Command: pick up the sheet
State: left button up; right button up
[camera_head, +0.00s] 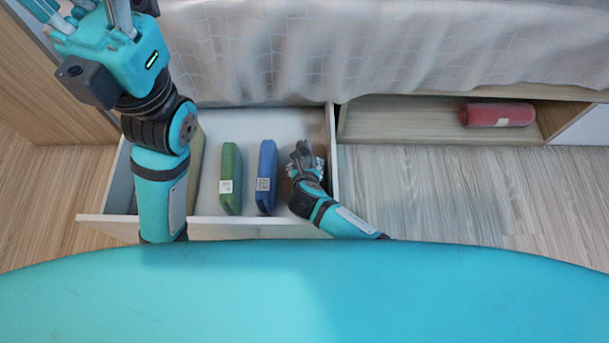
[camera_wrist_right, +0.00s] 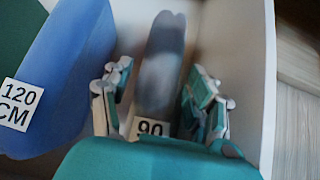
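Several folded sheets stand on edge in the open drawer (camera_head: 234,218). A green one (camera_head: 230,180) and a blue one (camera_head: 266,178) have white labels; the blue label reads "120 CM" in the right wrist view (camera_wrist_right: 62,75). A grey sheet (camera_wrist_right: 162,65) with a label reading "90" lies beyond them near the drawer's right wall. My right gripper (camera_head: 303,155) reaches into the drawer over it. Its fingers (camera_wrist_right: 155,95) are apart, one on each side of the grey sheet; contact is not clear. My left gripper (camera_head: 85,12) is raised at the top left, its fingertips cut off.
A beige sheet (camera_head: 195,165) is partly hidden behind my left arm. A red roll-like thing (camera_head: 498,115) lies in the open compartment (camera_head: 400,118) right of the drawer. A bed with a pale checked cover (camera_head: 400,45) overhangs the drawer. The wooden floor (camera_head: 440,195) at right is clear.

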grip_shut()
dwell(0.3)
